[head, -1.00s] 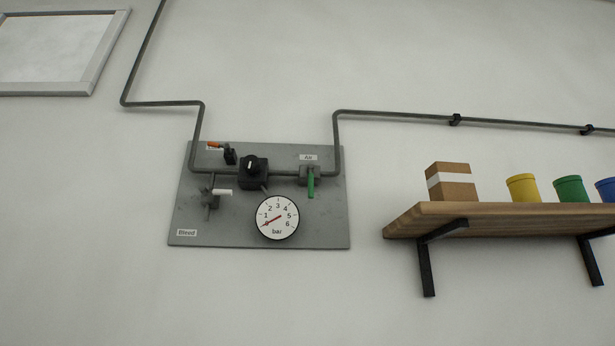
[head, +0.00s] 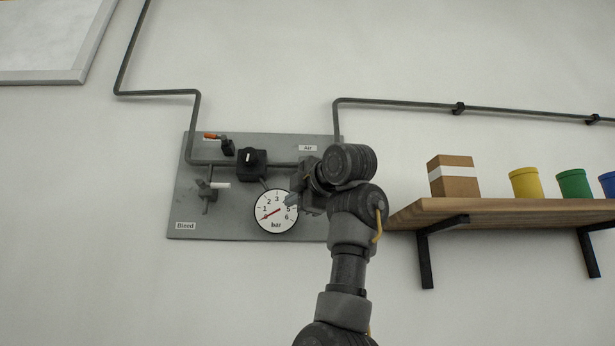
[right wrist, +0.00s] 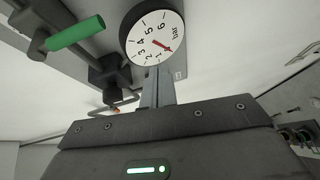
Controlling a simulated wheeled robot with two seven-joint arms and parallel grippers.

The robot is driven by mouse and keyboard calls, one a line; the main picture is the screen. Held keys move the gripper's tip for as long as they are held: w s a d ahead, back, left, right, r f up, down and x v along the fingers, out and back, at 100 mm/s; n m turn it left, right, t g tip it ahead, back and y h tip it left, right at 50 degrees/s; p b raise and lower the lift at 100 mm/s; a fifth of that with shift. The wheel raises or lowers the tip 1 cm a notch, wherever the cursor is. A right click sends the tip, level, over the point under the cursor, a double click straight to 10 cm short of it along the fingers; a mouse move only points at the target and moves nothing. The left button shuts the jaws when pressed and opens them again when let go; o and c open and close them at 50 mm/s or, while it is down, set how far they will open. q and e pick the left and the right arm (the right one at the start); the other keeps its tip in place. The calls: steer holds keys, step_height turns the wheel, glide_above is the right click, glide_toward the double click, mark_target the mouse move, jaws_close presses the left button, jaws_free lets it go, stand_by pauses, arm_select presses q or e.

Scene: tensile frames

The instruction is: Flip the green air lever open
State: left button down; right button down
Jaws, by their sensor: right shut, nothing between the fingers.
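The green air lever (right wrist: 76,34) shows at the upper left of the right wrist view, on a grey valve body and pipe. In the head view the lever is hidden behind my right arm, below the "Air" label (head: 308,148). My right gripper (head: 291,200) is in front of the panel, over the right edge of the gauge. Its closed fingers (right wrist: 157,88) show in the right wrist view, empty and apart from the lever, which lies to their left in that picture. My left gripper is not in view.
A wooden shelf (head: 480,213) with a box and pots juts out at right.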

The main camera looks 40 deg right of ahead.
steer(key=s+r+n+t, duration=0.1)
steer(key=s+r, duration=0.5)
steer(key=shift+s+d+r, duration=0.25)
steer(key=shift+s+r, duration=0.05)
steer(key=shift+s, duration=0.05)
steer(key=w+d+p, duration=0.1)
steer(key=w+p, duration=0.7)
steer(key=w, duration=0.2)
steer(key=d, duration=0.1)
steer(key=s+d, duration=0.1)
steer(key=s+d+p, duration=0.1)
steer(key=d, duration=0.1)
steer(key=shift+w+a, duration=0.1)
steer(key=shift+a, duration=0.05)
